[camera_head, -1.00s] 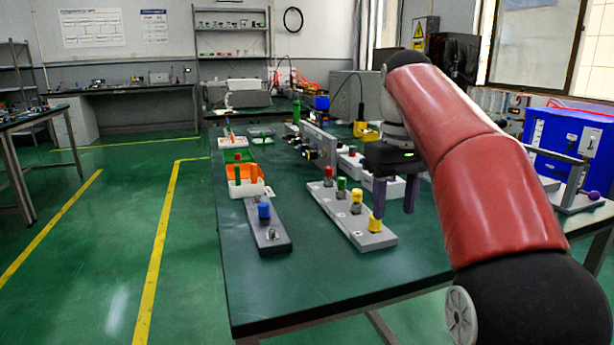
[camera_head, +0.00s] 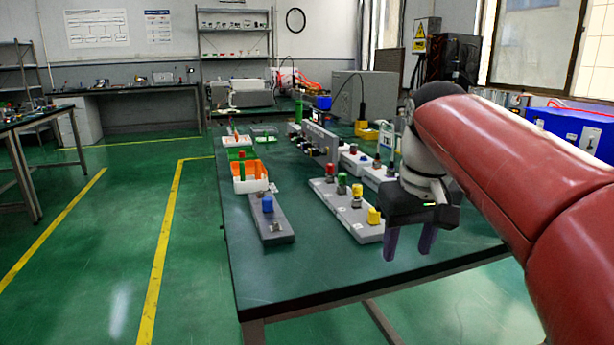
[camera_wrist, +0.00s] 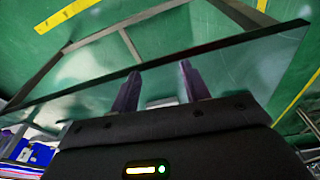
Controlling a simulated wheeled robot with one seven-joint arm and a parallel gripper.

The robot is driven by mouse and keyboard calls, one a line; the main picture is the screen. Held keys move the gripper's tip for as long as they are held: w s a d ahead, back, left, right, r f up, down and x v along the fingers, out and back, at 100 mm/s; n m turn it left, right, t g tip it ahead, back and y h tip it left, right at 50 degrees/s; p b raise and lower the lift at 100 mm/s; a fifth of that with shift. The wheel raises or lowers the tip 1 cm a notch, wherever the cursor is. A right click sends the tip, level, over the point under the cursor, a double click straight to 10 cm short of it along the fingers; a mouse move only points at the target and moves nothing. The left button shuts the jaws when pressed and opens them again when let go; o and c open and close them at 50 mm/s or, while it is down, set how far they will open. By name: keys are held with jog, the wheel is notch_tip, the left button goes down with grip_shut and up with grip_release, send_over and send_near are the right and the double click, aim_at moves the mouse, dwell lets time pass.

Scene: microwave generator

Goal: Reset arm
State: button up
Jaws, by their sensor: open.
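My gripper (camera_head: 408,246) is open and empty in the head view. It hangs fingers down over the right part of the green table (camera_head: 300,285), to the right of a grey board (camera_head: 329,197) with red, green and yellow pieces.
A dark grey block (camera_head: 280,230) with a blue piece stands left of the grey board. A blue box (camera_head: 570,128) is at the right. The table's front area is clear.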

jog(key=s+f+m+t, duration=0.2)
jog(key=s+f+t, duration=0.1)
jog(key=s+f, duration=1.1)
notch_tip(320, 180, down, 2)
jog(key=shift+s+f+t, duration=0.15)
jog(key=shift+s+t, duration=0.15)
jog(key=shift+s, duration=0.1)
jog(key=shift+a, duration=0.1)
